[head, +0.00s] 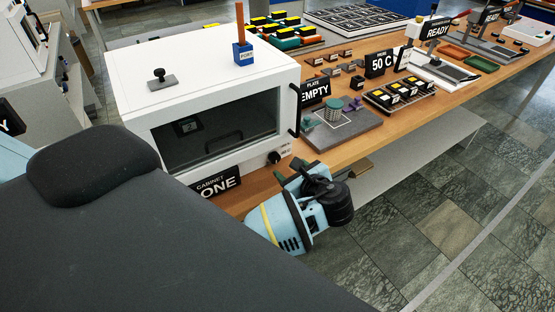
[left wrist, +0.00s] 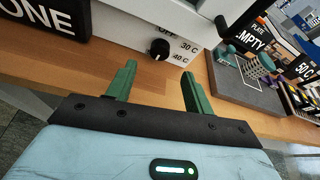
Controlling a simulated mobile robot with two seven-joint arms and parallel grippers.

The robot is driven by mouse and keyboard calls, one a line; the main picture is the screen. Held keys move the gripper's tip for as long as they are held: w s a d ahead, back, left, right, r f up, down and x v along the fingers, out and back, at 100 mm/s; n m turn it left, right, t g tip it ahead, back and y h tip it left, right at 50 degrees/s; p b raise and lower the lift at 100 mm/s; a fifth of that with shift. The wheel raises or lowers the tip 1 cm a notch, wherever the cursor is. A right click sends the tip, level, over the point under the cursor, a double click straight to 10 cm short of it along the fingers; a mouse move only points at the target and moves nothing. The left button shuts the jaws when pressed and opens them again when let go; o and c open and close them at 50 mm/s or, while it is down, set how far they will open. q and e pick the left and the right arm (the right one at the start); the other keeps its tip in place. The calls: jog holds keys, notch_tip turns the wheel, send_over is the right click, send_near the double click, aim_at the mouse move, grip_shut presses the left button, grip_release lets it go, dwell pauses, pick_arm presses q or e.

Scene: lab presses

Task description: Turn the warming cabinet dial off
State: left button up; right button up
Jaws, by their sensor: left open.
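The white warming cabinet (head: 215,75) stands on the wooden bench with its dark-glass door shut. Its black round dial (head: 275,157) is at the lower right of the front. The dial (left wrist: 158,48) also shows in the left wrist view, beside printed marks "OFF", "30 C" and "40 C". I cannot tell clearly which mark it points to. My left gripper (left wrist: 160,78) has its two green fingers apart and empty, just short of the dial and facing it. In the head view the left gripper (head: 293,173) is at the bench's front edge, below and right of the dial.
A "CABINET ONE" sign (head: 216,187) stands left of the dial. To the right are a grey plate (head: 345,132) with small parts, an "EMPTY" sign (head: 315,92) and a "50 C" sign (head: 381,64). A blue block marked "PORT" (head: 243,54) is on the cabinet top.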

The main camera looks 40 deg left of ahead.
aim_at(276, 160)
pick_arm(q)
jog(key=x, duration=0.7)
jog(key=shift+w+a+f, duration=0.1)
jog(key=shift+a, duration=0.1)
jog(key=shift+c, duration=0.2)
jog(key=c, duration=0.9)
jog(key=shift+f+n+t, duration=0.1)
jog(key=shift+n+t, duration=0.5)
jog(key=shift+n, duration=0.2)
jog(key=shift+s+n+t+h, duration=0.25)
jog(key=shift+n+t, duration=0.45)
jog(key=shift+n, duration=0.5)
jog(key=o, duration=0.9)
jog(key=shift+o, duration=0.2)
jog(key=shift+w, duration=0.1)
